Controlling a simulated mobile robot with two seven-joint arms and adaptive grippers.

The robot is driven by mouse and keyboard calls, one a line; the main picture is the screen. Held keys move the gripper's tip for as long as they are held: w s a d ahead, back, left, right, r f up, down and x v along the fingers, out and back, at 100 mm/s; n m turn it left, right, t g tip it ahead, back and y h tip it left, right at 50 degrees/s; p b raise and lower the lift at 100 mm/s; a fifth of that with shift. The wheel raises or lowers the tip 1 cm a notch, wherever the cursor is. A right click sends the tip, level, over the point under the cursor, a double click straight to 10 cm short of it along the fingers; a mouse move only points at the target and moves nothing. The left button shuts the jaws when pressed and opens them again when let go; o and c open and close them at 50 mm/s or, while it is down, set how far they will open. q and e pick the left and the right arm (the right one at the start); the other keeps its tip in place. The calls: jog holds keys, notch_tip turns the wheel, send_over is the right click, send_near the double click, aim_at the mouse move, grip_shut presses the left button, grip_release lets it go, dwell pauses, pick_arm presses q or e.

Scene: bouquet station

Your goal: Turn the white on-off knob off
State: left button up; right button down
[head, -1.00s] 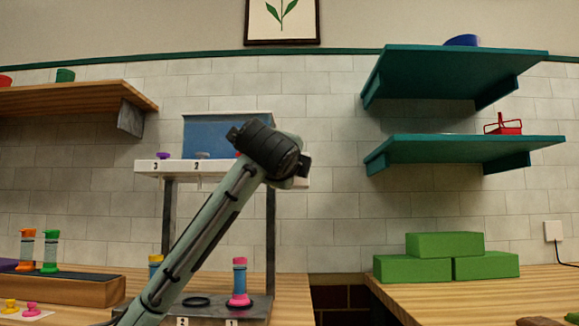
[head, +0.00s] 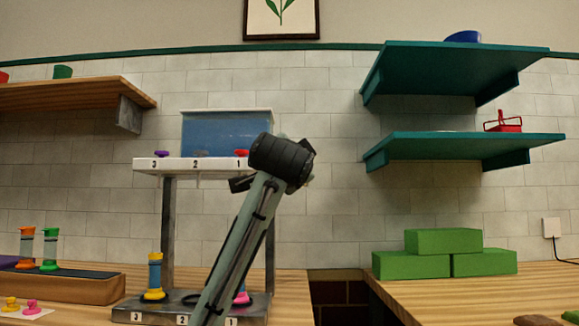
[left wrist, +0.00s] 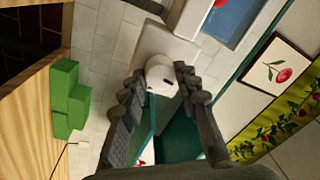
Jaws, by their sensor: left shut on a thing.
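The white knob (left wrist: 158,66) is round with a small dark mark on its face. In the left wrist view it sits between the fingertips of my left gripper (left wrist: 161,78), at the end of the white shelf of the station. My left gripper is shut on it. In the head view my wrist and forearm hide the knob and most of the gripper. The station's white shelf (head: 180,165) carries the labels 3, 2 and 1 and a blue tank (head: 225,134). My right gripper is not in view.
Green blocks (head: 443,241) are stacked on the right table. Teal shelves (head: 470,145) hang on the right wall. A yellow and blue tube (head: 155,275) stands on the station's base at the left. Orange and green tubes stand further left. A gap separates the two tables.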

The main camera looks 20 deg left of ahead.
pick_arm(q)
jog(key=shift+n, duration=1.2)
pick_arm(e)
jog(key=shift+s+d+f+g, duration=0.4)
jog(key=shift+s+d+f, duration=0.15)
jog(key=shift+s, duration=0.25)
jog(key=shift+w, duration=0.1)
pick_arm(q)
jog(key=o, duration=1.1)
jog(key=shift+o, duration=0.3)
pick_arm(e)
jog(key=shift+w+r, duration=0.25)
pick_arm(q)
jog(key=shift+s, duration=0.1)
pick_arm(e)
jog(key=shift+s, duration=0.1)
